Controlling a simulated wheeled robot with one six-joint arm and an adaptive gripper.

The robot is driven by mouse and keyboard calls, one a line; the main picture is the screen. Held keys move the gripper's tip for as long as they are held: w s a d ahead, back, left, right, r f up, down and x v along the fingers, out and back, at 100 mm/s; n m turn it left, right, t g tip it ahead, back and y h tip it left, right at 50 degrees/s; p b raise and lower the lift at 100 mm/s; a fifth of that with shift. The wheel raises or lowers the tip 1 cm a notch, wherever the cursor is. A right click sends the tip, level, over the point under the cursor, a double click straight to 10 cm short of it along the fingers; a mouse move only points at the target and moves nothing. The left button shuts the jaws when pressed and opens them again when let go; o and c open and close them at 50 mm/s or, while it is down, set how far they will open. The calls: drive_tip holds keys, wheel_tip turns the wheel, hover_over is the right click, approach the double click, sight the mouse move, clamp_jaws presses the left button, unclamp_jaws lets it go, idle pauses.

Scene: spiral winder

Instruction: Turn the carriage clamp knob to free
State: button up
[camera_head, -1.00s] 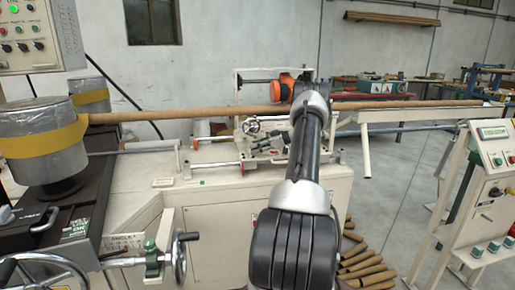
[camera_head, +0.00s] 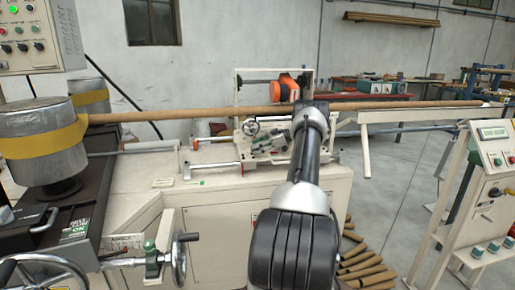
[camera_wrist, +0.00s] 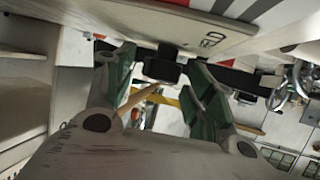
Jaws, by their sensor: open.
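The carriage (camera_head: 262,138) sits on its rails on the cream machine bed, under the long brown tube. I cannot tell for sure which part is the clamp knob. In the wrist view my gripper (camera_wrist: 158,82) is open, with its green-padded fingers apart. A dark block (camera_wrist: 162,69) shows beyond and between the fingertips, with no contact visible. A handwheel (camera_wrist: 290,84) is at the right there.
The brown tube (camera_head: 180,114) runs across above the bed. An orange motor (camera_head: 290,83) sits above the carriage. A pale panel (camera_wrist: 180,28) spans the wrist view's top, close above the fingers. A control stand (camera_head: 495,150) is at right; cut tubes (camera_head: 362,265) lie on the floor.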

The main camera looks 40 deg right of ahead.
drive_tip(key=v, duration=1.2)
idle(0.4)
